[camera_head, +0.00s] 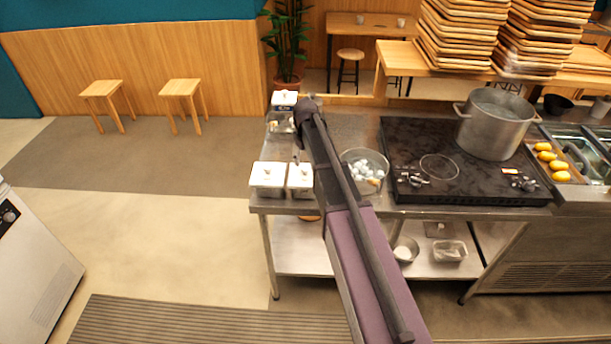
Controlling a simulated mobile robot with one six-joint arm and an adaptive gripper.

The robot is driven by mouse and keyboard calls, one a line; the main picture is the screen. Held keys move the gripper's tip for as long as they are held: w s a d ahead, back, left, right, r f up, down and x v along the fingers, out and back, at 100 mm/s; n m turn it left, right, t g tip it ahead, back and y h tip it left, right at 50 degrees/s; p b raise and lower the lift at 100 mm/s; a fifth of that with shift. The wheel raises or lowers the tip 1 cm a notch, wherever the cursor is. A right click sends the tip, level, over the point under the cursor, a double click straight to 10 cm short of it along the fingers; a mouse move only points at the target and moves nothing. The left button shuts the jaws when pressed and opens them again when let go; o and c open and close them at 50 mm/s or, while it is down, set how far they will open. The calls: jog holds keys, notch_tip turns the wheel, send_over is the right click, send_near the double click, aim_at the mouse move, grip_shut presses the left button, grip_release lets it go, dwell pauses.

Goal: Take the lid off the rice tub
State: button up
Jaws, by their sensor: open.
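Two square white-lidded tubs stand side by side at the left front end of the steel counter. The left tub (268,178) has its white lid with a small knob on. The right tub (300,178) is lidded too and is partly covered by my arm. Another white-lidded box (284,100) stands farther back. I cannot tell from the labels which one holds rice. My arm reaches over the counter. My gripper (296,157) shows only as a small dark part by the right tub's lid, mostly hidden behind the arm; it is open, and contact cannot be told.
A clear bowl of pale lumps (365,172) sits right of my arm. Beyond it are a black cooktop (440,170) and a large steel pot (495,125). Stacked wooden trays (458,38) stand behind.

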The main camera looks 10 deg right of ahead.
aim_at(306, 167)
jog(key=shift+f, duration=0.1)
jog(key=shift+w+f+b, duration=0.1)
jog(key=shift+f+b, duration=2.4)
jog(key=shift+b, duration=0.15)
jog(key=c, duration=1.2)
